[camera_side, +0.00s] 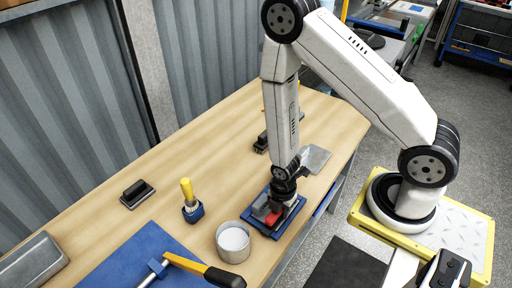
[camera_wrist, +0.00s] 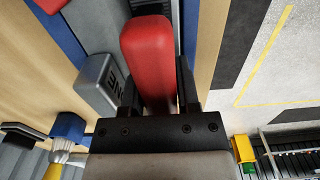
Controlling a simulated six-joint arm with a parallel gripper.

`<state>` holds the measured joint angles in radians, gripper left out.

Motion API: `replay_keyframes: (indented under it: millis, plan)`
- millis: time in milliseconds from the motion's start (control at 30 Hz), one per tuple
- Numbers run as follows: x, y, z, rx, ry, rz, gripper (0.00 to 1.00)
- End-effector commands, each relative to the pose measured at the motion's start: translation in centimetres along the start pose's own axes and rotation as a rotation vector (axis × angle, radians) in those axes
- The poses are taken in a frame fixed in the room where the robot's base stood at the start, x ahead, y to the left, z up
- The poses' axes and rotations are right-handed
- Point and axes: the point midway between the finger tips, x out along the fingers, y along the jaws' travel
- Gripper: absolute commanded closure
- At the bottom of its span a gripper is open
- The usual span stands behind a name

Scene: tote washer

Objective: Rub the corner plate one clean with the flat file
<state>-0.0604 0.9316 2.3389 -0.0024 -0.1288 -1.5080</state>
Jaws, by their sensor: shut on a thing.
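My gripper (camera_side: 279,203) is shut on a red block-like handle (camera_wrist: 147,60), which I take to be the flat file's; the rest of the file is mostly hidden. The red also shows low at the gripper in the side view (camera_side: 273,217). It is over a blue tray (camera_side: 258,230) near the table's front edge. A grey block marked with letters that look like "ONE" (camera_wrist: 98,84) stands beside the handle on the tray. Dark grey metal (camera_wrist: 165,8) shows beyond the handle; the corner plate's face is mostly hidden, and I cannot tell whether the file touches it.
A white-filled cup (camera_side: 233,243) stands close left of the tray, with a yellow-handled brush in a blue holder (camera_side: 193,211) behind. A grey sheet (camera_side: 316,158) and a black-handled block (camera_side: 262,141) lie beyond. A blue mat (camera_side: 150,243) and yellow-handled tool (camera_side: 190,266) are at front left.

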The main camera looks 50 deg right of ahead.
Motion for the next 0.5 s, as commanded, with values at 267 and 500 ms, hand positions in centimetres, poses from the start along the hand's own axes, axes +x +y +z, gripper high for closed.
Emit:
replay_keyframes:
  millis: [267, 500]
  plan:
    - [0.0, 0.0, 0.7, 0.002, 0.0, 0.0, 1.0]
    - [0.0, 0.0, 2.2, 0.003, 0.0, 0.0, 1.0]
